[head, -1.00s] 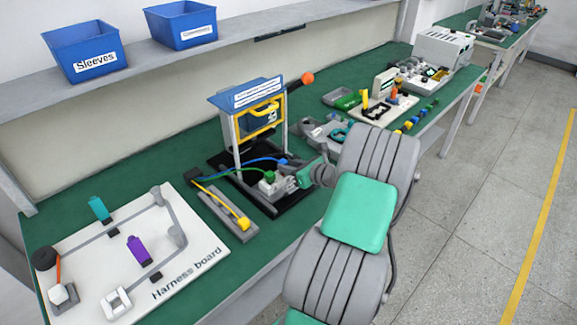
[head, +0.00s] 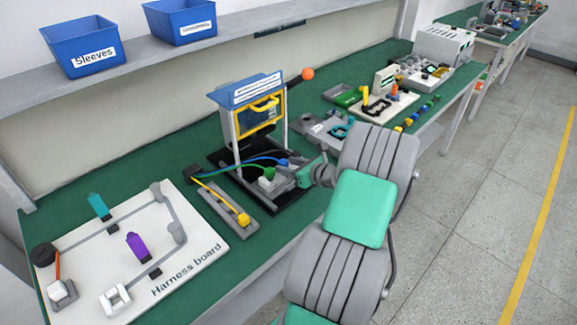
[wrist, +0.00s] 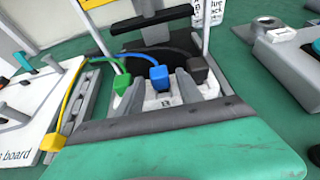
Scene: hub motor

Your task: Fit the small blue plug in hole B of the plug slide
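The small blue plug (wrist: 160,77), with its blue cable, stands upright at the middle of the white plug slide (wrist: 166,101), directly behind the letter B. Its lower end is hidden, so I cannot tell how deep it sits. In the head view the blue plug (head: 283,162) is small, at the cable's end. My gripper (wrist: 160,80) has its two grey fingers apart, one on each side of the blue plug, with visible gaps. In the head view my gripper (head: 290,182) is just right of the slide. A green plug (wrist: 122,83) and a black plug (wrist: 198,70) flank the blue one.
A frame with a blue sign (head: 247,92) rises behind the slide. A grey strip with a yellow plug (head: 243,219) and the harness board (head: 190,262) lie left. Green bench top is clear in front.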

